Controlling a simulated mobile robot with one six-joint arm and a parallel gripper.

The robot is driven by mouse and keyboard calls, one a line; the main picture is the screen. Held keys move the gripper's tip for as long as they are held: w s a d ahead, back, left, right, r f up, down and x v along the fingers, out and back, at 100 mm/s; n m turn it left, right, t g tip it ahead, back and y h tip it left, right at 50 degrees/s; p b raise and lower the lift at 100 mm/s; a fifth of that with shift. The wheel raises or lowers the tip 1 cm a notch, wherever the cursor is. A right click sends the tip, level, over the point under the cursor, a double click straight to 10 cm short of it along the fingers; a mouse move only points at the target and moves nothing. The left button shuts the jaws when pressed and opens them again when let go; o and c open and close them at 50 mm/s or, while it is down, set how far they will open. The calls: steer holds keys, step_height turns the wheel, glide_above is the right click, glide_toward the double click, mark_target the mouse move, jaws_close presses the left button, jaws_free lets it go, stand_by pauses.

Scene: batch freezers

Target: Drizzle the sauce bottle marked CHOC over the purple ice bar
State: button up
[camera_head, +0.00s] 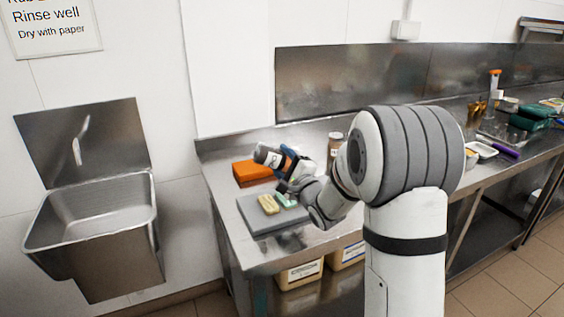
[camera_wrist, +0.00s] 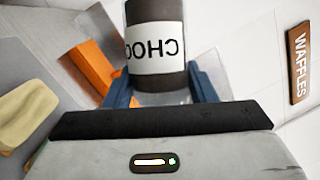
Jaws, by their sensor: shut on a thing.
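My gripper (camera_wrist: 160,92) is shut on the dark brown sauce bottle (camera_wrist: 155,14), whose white label reads CHOC upside down in the wrist view. In the head view the bottle (camera_head: 268,155) is tipped well over, its dark end toward the left, held above the counter. Below it a grey tray (camera_head: 262,229) carries a pale yellow bar (camera_head: 268,204) and a mint green bar (camera_head: 285,200). The yellow bar also shows at the left of the wrist view (camera_wrist: 28,112). I see no purple ice bar in either view; my arm hides part of the tray. No sauce stream shows.
An orange block (camera_head: 250,173) stands behind the tray. A WAFFLES sign (camera_wrist: 299,62) shows in the wrist view. Bottles, tubs and a purple-handled tool (camera_head: 505,151) crowd the right counter. A steel sink (camera_head: 95,215) is left.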

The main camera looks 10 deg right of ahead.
steer(key=shift+n, duration=0.4)
steer(key=shift+r+n+g+p, duration=0.4)
steer(key=shift+r+n+p, duration=0.3)
steer(key=shift+n, duration=0.2)
steer(key=shift+r+n+g+p, duration=0.4)
steer(key=shift+r+n+p, duration=0.3)
steer(key=shift+n, duration=0.4)
steer(key=shift+f+n, duration=0.1)
steer(key=shift+n, duration=0.2)
steer(key=shift+r+n+g+h+p, duration=0.5)
steer(key=shift+r+n+g+p, duration=0.2)
steer(key=shift+r+n+p, duration=0.7)
steer(key=shift+r+n+h+p, duration=0.1)
steer(key=shift+n+h+p, duration=0.2)
steer(key=shift+n+p, duration=0.25)
